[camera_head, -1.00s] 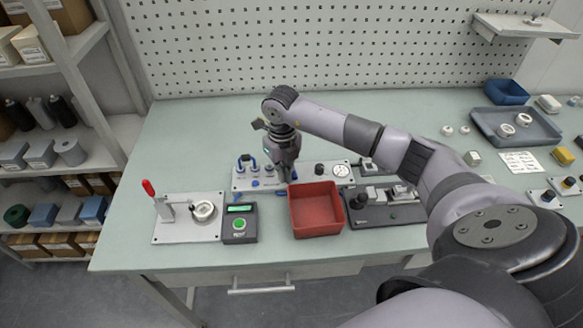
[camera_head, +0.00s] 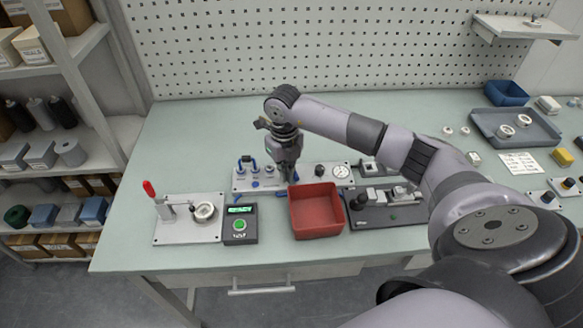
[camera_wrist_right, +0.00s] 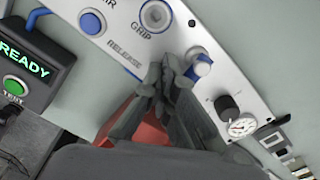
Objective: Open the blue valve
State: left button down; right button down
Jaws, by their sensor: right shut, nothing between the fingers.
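A pale control panel (camera_head: 313,183) stands behind the red bin. In the right wrist view the panel (camera_wrist_right: 125,45) carries a round blue button (camera_wrist_right: 92,22), a ring-shaped "GRIP" fitting (camera_wrist_right: 156,15) and a small white-and-blue knob (camera_wrist_right: 202,66), which looks like the blue valve. My right gripper (camera_head: 287,178) points down over the panel. In the wrist view its closed fingertips (camera_wrist_right: 174,64) are just left of the knob, with nothing between them. I cannot tell whether they touch the knob. My left gripper is out of view.
The red bin (camera_head: 317,212) stands close in front of the gripper. Left of it are a tester with a green button (camera_head: 240,225) and a red-handled press (camera_head: 150,190). A dark fixture (camera_head: 375,215) is to the right.

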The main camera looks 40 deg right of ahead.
jog(key=shift+s+d, duration=0.2)
jog(key=shift+d, duration=0.05)
jog(key=shift+s+d, duration=0.35)
jog(key=shift+d, duration=0.1)
dwell(0.5)
jog(key=shift+s+d, duration=0.2)
jog(key=shift+d, duration=0.25)
jog(key=shift+s+d, duration=0.25)
jog(key=shift+d, duration=0.25)
